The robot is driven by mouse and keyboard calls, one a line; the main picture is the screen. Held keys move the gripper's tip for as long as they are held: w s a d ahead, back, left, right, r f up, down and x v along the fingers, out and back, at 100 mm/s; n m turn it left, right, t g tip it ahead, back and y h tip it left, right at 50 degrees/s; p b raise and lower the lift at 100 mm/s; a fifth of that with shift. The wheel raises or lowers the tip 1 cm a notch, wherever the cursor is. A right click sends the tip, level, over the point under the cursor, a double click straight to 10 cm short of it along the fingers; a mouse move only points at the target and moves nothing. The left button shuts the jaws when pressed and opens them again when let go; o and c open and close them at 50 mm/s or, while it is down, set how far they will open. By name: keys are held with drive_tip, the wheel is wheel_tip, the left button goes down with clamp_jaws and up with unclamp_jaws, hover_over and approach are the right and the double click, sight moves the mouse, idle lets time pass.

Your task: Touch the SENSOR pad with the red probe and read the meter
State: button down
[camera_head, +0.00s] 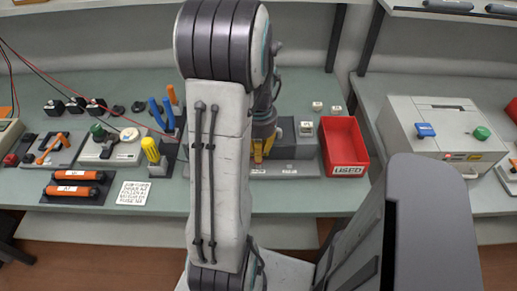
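My arm stands upright across the middle of the view and bends down over the workbench. The end of my gripper (262,146) points down at a grey fixture (300,170) just right of the arm; its fingers are mostly hidden. Yellow-orange parts show at the gripper's tip, but I cannot tell whether they are held. A red lead (80,81) and a black lead rise from the left; the red one runs toward the arm. The red probe itself is not clearly visible. A pale box at the left edge (8,132) may be the meter; no reading shows. I cannot identify the SENSOR pad.
A red USED bin (343,146) stands right of the fixture. A grey machine (441,130) with blue and green knobs is farther right. Orange cartridges (76,183), a printed card (133,193), a green-knobbed device (108,147) and blue-handled pliers (162,113) lie left.

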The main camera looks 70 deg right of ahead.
drive_tip(key=shift+f+b, duration=0.45)
drive_tip(key=shift+f, duration=0.1)
idle(1.0)
drive_tip(key=shift+r+p, duration=2.85)
drive_tip(key=shift+r, duration=0.7)
